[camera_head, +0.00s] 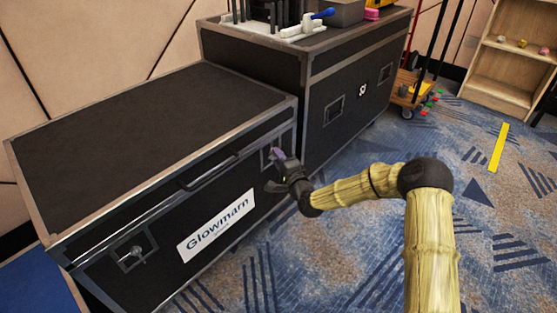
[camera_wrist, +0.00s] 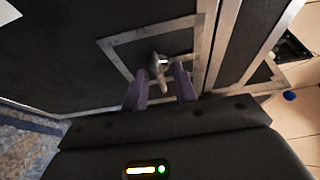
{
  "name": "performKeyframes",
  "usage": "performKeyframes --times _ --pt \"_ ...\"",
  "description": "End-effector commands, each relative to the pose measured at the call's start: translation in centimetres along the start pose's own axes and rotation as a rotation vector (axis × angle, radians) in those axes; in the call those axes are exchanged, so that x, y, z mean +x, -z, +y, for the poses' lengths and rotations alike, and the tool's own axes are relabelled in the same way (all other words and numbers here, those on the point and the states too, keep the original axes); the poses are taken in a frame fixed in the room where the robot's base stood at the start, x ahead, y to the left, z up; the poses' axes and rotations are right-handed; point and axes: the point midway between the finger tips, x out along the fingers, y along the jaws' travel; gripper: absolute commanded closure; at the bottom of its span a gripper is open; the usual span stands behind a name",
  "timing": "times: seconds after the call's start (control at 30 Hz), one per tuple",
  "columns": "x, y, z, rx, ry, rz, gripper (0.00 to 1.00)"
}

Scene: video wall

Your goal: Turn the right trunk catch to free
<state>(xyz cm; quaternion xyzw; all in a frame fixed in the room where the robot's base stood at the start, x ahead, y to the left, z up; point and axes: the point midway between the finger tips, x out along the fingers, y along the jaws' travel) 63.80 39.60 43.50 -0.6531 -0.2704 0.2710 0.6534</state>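The black trunk (camera_head: 150,130) with metal edges and a "Glowmarn" label stands at the left in the head view. Its right catch is a silver butterfly piece (camera_wrist: 158,68) in a square metal-framed recess in the wrist view. In the head view my gripper mostly hides this catch. My gripper (camera_head: 278,156) is at the right end of the trunk's front. In the wrist view its two purple fingers (camera_wrist: 161,82) are apart, one on each side of the catch's near end. Whether they touch it I cannot tell. The left catch (camera_head: 137,252) sits at the front's left end.
A black handle (camera_head: 208,171) lies between the catches. A taller black case (camera_head: 325,75) stands close to the trunk's right, with items on top. A wheeled cart (camera_head: 412,92) and wooden shelf (camera_head: 510,65) are farther back. Patterned carpet (camera_head: 350,245) in front is clear.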

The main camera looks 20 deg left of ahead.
Motion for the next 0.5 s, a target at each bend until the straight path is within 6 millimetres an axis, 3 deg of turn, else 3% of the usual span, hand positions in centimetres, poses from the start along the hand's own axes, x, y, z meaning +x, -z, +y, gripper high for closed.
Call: performKeyframes --times 0.03,0.17,0.5 --pt "-0.01 0.0 -0.01 0.0 0.0 0.0 0.78" --pt "-0.02 0.0 0.01 0.0 0.0 0.0 1.0" --pt "-0.04 0.0 0.1 -0.029 0.011 0.0 1.0"
